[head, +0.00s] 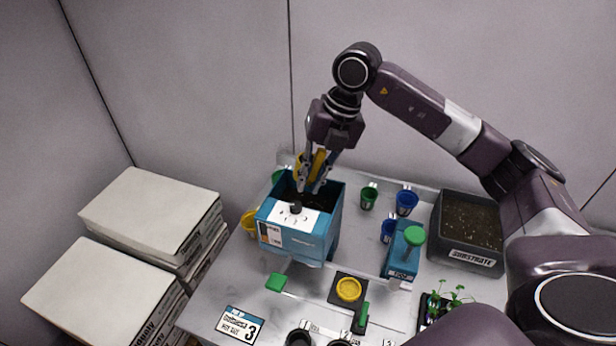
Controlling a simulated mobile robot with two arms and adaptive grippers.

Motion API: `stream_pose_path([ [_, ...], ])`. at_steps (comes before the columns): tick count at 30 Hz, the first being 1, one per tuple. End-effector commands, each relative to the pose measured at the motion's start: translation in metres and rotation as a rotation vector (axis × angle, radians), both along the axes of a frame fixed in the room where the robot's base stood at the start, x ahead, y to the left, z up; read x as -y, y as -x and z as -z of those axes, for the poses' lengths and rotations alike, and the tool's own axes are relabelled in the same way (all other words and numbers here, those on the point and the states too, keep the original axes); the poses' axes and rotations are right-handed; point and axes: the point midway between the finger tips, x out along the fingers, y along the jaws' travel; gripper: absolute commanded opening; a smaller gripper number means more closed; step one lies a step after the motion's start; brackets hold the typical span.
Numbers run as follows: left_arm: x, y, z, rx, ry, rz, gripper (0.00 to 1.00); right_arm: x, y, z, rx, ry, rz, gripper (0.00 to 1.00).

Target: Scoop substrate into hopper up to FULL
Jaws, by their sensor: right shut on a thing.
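The hopper (323,237) is a blue box with a white panel on its front, standing at the back left of the table. Its inside looks dark; a FULL mark cannot be read. My right gripper (312,184) points down at the hopper's back rim, shut on a yellow thing (319,160), perhaps the scoop's handle. The lower end of that thing is hidden by the fingers and hopper. The substrate bin (471,256), dark grey and labelled SUBSTRATE, stands at the back right and holds brown substrate (468,220). My left gripper is not in view.
Green (369,196) and blue cups (406,202) stand behind a blue device with a green knob (414,236). A yellow disc (348,289), a seedling tray (432,306) and a card marked 3 (239,325) lie in front. White stacks (150,215) stand left.

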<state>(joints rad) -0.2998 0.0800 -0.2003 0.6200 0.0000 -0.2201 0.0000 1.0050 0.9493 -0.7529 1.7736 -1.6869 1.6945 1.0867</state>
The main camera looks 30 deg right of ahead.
Motion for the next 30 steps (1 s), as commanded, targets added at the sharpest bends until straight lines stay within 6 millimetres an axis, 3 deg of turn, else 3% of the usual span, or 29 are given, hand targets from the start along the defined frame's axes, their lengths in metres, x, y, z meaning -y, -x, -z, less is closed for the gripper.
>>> stream_pose_path([
  [12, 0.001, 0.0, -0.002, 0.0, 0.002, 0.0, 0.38, 0.003, 0.002, 0.01, 0.15, -0.352, 0.004, 0.0],
  [30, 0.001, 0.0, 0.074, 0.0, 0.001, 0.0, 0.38, 0.001, 0.001, 0.022, 0.263, -0.606, 0.0, 0.0],
])
